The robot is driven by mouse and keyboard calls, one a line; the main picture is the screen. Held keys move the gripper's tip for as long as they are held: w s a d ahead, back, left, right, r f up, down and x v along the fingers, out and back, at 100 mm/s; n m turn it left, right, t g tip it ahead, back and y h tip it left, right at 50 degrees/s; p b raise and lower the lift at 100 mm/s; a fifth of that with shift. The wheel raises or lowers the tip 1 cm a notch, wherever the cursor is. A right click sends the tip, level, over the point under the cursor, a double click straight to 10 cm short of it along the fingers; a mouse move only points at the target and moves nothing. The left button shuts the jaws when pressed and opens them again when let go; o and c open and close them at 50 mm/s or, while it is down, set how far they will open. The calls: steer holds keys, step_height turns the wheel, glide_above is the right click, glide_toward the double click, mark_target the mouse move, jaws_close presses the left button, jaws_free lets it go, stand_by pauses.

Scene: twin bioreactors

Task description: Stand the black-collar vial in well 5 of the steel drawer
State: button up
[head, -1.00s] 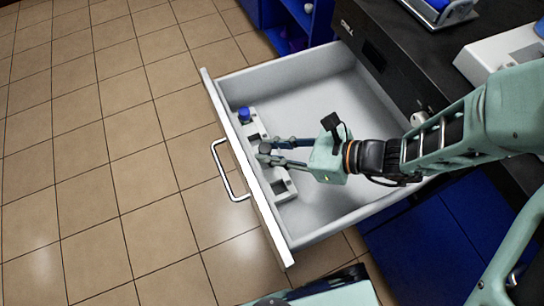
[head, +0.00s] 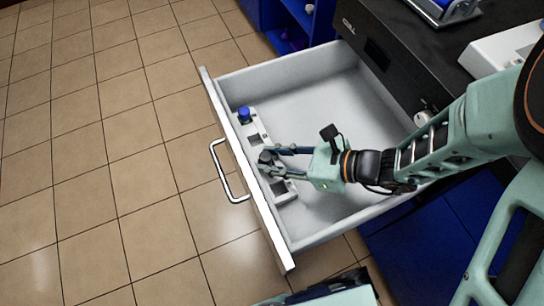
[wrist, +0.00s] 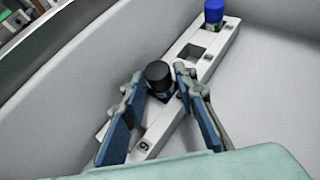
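The black-topped vial (wrist: 159,76) stands about upright in a well of the white rack strip (wrist: 213,60) along the drawer's front wall. It also shows in the head view (head: 265,158). My gripper (wrist: 158,79) is open around the vial, one finger on each side, with a narrow gap visible on the left; contact on the right is hard to tell. The steel drawer (head: 305,80) is pulled out. A digit like 6 or 9 shows on the strip near my gripper; the label of the vial's own well is hidden.
A blue-capped vial (head: 244,115) stands at the strip's far end. An empty square well (wrist: 189,53) lies between the two vials, and another opening (head: 279,187) lies nearer. The drawer floor behind the strip is clear. The drawer walls rise around my gripper.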

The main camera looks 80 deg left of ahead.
steer(key=shift+w+d+r+p, duration=0.1)
steer(key=shift+w+r+p, duration=0.25)
steer(key=shift+r, duration=0.1)
steer(key=p+v, duration=0.2)
steer(key=v, duration=0.4)
steer(key=shift+w+d+r, duration=0.1)
steer(key=shift+w+d, duration=0.1)
steer(key=shift+d, duration=0.1)
